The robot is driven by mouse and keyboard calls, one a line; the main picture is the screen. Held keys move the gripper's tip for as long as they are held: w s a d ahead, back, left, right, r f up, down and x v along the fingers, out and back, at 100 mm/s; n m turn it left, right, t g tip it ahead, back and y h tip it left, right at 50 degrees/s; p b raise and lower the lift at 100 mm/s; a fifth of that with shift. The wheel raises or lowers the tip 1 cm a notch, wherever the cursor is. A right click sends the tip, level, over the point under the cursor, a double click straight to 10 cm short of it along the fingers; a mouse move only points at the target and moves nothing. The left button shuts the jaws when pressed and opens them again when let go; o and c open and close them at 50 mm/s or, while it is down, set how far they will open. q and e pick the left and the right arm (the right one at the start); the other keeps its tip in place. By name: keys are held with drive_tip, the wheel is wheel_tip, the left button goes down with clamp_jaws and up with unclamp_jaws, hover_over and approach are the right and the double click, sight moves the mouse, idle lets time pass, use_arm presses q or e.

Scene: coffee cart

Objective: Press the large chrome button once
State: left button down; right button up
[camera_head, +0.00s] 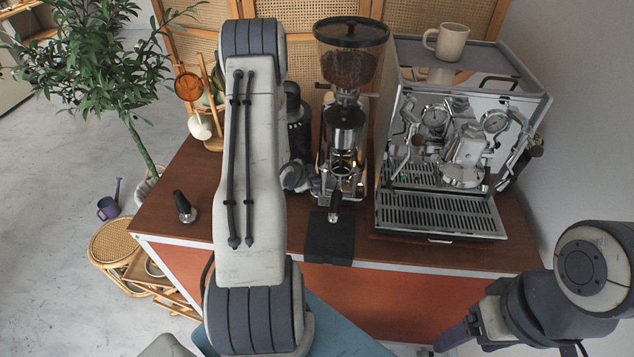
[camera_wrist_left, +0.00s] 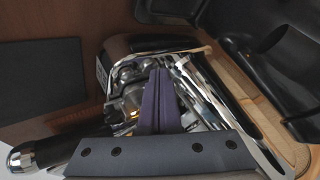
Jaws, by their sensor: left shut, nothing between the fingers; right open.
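The chrome coffee grinder (camera_head: 345,150) stands in the middle of the cart, with a clear hopper of beans on top. I cannot pick out the large chrome button in either view. My left arm reaches over the cart beside the grinder and hides part of what is behind it. In the left wrist view, the purple fingers of my left gripper (camera_wrist_left: 160,100) are together and empty, in front of chrome parts of the grinder (camera_wrist_left: 125,78). I cannot tell whether they touch. My right gripper (camera_head: 462,338) is low at the right, in front of the cart, open and partly cut off.
A chrome espresso machine (camera_head: 440,215) with a mug (camera_head: 447,41) on top stands right of the grinder. A dark mat (camera_head: 330,238) lies at the cart's front edge. A black-handled tool (camera_head: 184,206) stands on the left. A plant and rattan stool are beyond the left side.

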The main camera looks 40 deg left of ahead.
idle(0.4)
use_arm(q)
drive_tip(key=shift+r+p, duration=0.5)
drive_tip(key=shift+r, duration=0.3)
wheel_tip(320, 180, up, 5)
drive_tip(key=p, duration=0.3)
drive_tip(key=shift+p, duration=0.3)
idle(0.6)
